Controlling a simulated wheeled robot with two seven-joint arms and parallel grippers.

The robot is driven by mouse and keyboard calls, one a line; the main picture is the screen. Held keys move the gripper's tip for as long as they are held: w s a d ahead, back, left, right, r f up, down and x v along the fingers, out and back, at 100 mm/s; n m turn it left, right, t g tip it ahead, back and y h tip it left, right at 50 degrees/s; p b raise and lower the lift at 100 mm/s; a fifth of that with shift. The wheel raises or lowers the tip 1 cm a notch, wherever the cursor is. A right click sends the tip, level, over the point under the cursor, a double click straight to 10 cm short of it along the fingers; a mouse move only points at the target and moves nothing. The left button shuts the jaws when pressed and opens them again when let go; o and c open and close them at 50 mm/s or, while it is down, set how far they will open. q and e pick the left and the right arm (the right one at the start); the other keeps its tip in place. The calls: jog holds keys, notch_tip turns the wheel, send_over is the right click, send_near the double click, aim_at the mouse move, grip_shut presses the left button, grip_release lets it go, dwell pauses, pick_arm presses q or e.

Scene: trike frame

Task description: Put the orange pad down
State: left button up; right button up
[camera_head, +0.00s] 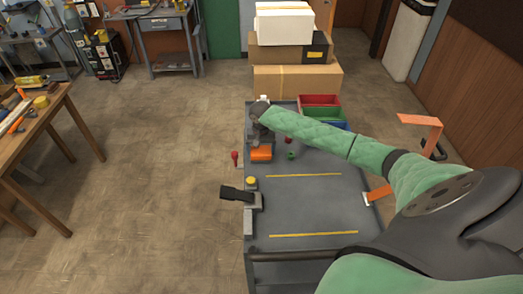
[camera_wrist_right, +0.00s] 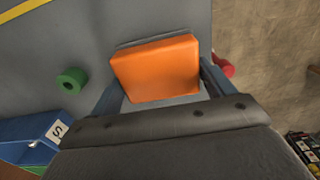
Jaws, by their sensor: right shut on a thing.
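The orange pad (camera_head: 261,153) is at the far left part of the grey cart top (camera_head: 310,215). My right gripper (camera_head: 259,146) is shut on it, with my green-sleeved right arm reaching in from the right. In the right wrist view the orange pad (camera_wrist_right: 157,69) sits between the two fingers of my right gripper (camera_wrist_right: 163,80). The pad is at or close above the grey surface; I cannot tell whether it touches. My left gripper does not show.
A green round piece (camera_wrist_right: 71,81) and a red piece (camera_wrist_right: 224,68) flank the pad. A black piece (camera_head: 236,194) juts from the cart's left edge. The cart's middle is clear between yellow lines.

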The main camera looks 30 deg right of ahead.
aim_at(261, 149)
jog(key=shift+w+d+f, duration=0.1)
jog(key=shift+f, duration=0.05)
jog(key=o, duration=0.8)
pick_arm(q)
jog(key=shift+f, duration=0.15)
pick_arm(e)
jog(key=shift+r, duration=0.55)
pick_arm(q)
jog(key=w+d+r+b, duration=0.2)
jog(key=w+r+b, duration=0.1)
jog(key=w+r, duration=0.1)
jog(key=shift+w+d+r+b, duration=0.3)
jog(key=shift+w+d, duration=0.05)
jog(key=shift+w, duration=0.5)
pick_arm(e)
jog(key=shift+r, duration=5.6)
